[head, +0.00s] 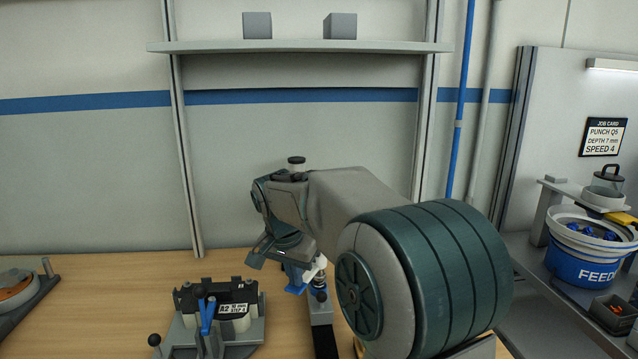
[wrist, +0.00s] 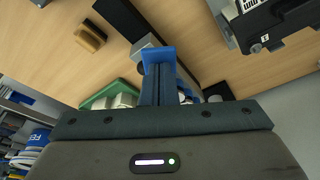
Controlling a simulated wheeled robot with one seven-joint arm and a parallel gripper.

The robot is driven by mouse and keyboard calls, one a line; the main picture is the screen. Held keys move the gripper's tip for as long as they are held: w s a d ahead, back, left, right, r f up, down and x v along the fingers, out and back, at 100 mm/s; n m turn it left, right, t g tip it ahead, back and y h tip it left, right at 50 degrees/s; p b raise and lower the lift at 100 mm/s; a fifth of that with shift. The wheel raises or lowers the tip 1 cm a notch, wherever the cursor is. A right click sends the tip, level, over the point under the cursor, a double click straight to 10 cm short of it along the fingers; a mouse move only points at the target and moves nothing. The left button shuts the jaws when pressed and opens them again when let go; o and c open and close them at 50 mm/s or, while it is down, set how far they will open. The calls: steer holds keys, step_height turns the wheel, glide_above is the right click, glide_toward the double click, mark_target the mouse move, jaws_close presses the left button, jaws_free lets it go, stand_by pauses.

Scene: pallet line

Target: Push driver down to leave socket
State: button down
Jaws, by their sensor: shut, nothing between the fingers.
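My gripper (head: 294,280) has blue fingers. It points down over the bench, just left of and against or very near a small upright white-and-dark part (head: 318,284), which may be the driver. That part stands at the top of a grey block (head: 321,312); I cannot tell whether it is seated in a socket. In the wrist view the blue fingers (wrist: 158,65) are together with nothing between them. The grey block (wrist: 141,46) shows behind their tips. The fingers hide most of the driver and any socket there.
A grey fixture (head: 240,336) with a black block labelled A2 and blue levers stands left of my gripper. A green tray with pale parts (wrist: 112,97) and a tan block (wrist: 91,36) show in the wrist view. A blue FEED bucket (head: 585,262) stands at right.

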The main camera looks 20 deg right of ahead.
steer(key=shift+f+b, duration=0.4)
steer(key=shift+f, duration=0.4)
steer(key=shift+s+f, duration=0.15)
steer(key=shift+f, duration=0.15)
steer(key=shift+r, duration=0.2)
stand_by(0.4)
step_height(320, 180, up, 9)
steer(key=p, duration=0.7)
stand_by(0.4)
steer(key=shift+r, duration=0.1)
steer(key=s+f+n+y, duration=0.1)
steer(key=s+f+n, duration=0.2)
steer(key=s, duration=0.9)
steer(key=s+f+n+t+y, duration=0.1)
steer(key=s+f+n, duration=0.3)
steer(key=s, duration=0.8)
steer(key=shift+s+f+n, duration=0.2)
steer(key=shift+s+n, duration=0.2)
steer(key=shift+n, duration=0.5)
